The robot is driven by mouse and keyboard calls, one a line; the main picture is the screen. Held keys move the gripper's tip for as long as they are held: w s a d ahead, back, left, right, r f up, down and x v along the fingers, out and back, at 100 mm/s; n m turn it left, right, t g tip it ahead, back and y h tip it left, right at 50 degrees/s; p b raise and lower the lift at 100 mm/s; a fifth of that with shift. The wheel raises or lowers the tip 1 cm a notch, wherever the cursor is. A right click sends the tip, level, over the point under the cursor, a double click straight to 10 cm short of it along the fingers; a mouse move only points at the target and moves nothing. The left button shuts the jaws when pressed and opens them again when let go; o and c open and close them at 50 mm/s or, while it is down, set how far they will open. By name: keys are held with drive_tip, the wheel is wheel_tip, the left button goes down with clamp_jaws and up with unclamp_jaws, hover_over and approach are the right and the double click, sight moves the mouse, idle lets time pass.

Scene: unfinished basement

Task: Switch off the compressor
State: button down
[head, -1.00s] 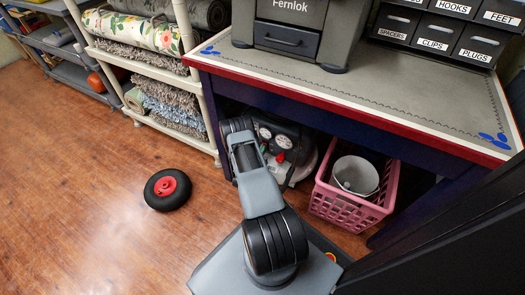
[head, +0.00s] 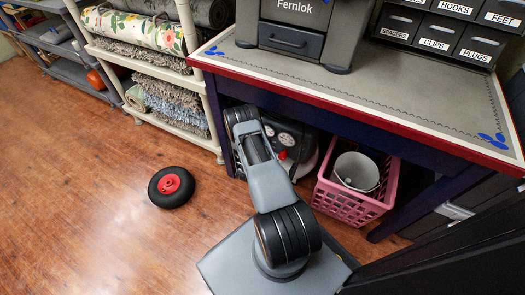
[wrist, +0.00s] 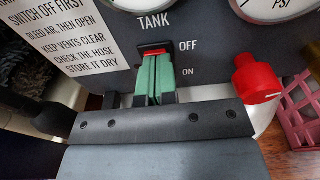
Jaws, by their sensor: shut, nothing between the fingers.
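The compressor (head: 289,138) stands on the floor under the workbench, partly hidden behind my arm in the head view. In the wrist view its dark panel (wrist: 213,22) fills the upper part. A red switch (wrist: 154,51) sits below the word TANK, with OFF beside its upper end and ON lower down. My gripper (wrist: 155,62) is shut and empty, its green fingertips together just below the red part, covering the lower switch area. I cannot tell whether they touch it or which way the switch is set. The fingertips are hidden in the head view.
A red knob (wrist: 256,82) sticks out right of the fingers. A pink crate (head: 350,205) holding a white bucket (head: 356,172) stands right of the compressor. The workbench (head: 400,85) overhangs it. A loose wheel (head: 171,187) lies on open floor at left.

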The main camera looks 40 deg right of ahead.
drive_tip(key=p+v, duration=0.3)
drive_tip(key=v, duration=1.1)
drive_tip(key=shift+p, duration=0.4)
drive_tip(key=shift+r, duration=0.1)
